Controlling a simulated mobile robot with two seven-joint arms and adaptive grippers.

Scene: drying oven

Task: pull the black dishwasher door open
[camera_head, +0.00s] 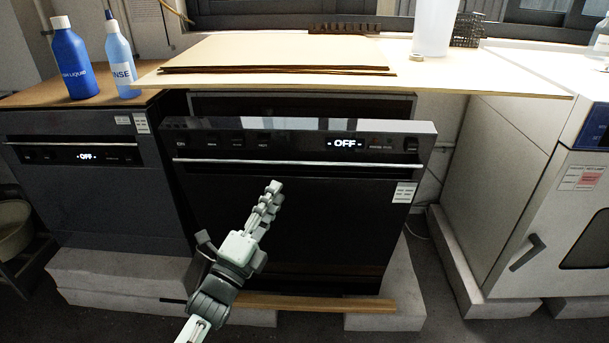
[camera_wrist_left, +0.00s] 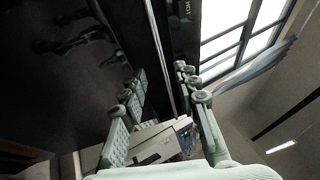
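The black dishwasher door (camera_head: 300,215) fills the middle of the head view, with a lit "OFF" display and a thin silver handle bar (camera_head: 340,172) along its upper front. Its top edge stands forward of the dark frame behind it, as if tilted slightly outward. My left gripper (camera_head: 273,187) is in front of the door, its fingertips appearing just below the bar. In the left wrist view the gripper (camera_wrist_left: 160,72) is open, and the bar (camera_wrist_left: 161,45) runs visually between its two fingers. I cannot tell whether they touch it. My right gripper is out of view.
A wooden board (camera_head: 450,72) overhangs the door's top. A second dark dishwasher (camera_head: 100,200) stands left, with two blue bottles (camera_head: 72,60) above it. A white oven (camera_head: 540,190) stands right. Pale blocks (camera_head: 385,290) and a wooden strip (camera_head: 315,302) lie below.

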